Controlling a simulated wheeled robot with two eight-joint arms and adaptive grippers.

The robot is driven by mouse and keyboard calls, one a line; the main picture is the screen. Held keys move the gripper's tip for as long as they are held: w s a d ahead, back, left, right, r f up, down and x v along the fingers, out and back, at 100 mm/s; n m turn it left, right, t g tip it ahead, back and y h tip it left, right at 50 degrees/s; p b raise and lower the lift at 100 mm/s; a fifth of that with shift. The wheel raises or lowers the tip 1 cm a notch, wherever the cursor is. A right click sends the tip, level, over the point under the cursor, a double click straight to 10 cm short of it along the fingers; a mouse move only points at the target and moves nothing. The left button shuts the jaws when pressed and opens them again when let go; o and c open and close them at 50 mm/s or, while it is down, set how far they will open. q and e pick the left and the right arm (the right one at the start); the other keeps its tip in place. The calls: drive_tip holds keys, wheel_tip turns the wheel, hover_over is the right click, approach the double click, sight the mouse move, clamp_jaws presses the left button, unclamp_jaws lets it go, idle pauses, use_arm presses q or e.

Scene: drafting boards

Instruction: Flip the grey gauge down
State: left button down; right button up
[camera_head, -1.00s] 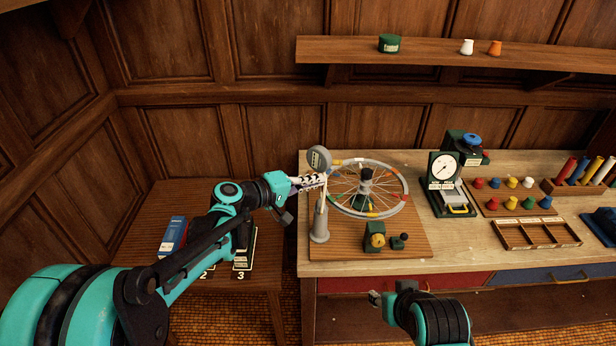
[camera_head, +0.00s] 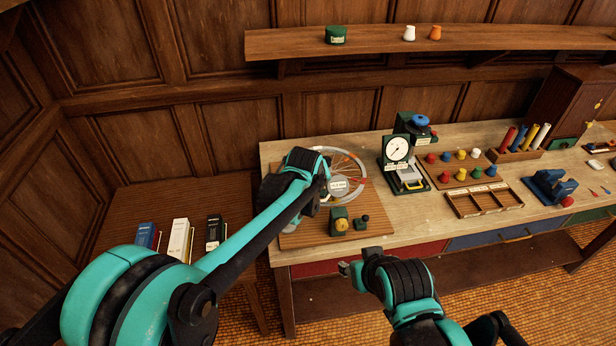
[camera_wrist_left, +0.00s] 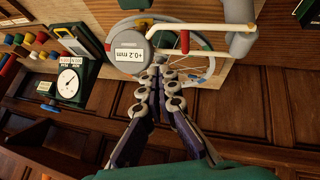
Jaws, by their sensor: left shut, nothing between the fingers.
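The grey gauge (camera_head: 338,185) is a round disc with a white label, which reads +0.2 mm on the gauge in the left wrist view (camera_wrist_left: 128,52). It is down at the spoked wheel (camera_head: 362,186), its face up. In the left wrist view a cream rod (camera_wrist_left: 195,27) joins the gauge's side to a grey post (camera_wrist_left: 239,15). My left gripper (camera_wrist_left: 158,66) is shut and empty, its tips close beside the gauge; I cannot tell whether they touch. In the head view my left wrist hides the post and much of the wheel. My right gripper (camera_head: 346,268) is before the bench's front edge.
A green block with a yellow knob (camera_head: 341,221) stands on the wooden board (camera_head: 300,240) in front of the wheel. A dial instrument (camera_head: 398,150), colored pegs and an empty divided tray (camera_head: 484,199) are to the right. Several boxes (camera_head: 180,238) stand on the left table.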

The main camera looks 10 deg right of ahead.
sight(327, 198)
use_arm(q)
drive_tip(key=d+f+m+y+b, duration=0.1)
drive_tip(key=d+f+y+b, duration=0.1)
drive_tip(key=f, duration=0.4)
drive_tip(key=shift+d+f+y, duration=0.3)
drive_tip(key=shift+d+y, duration=0.45)
drive_tip(key=shift+y, duration=0.35)
use_arm(e)
drive_tip(key=shift+f, duration=1.25)
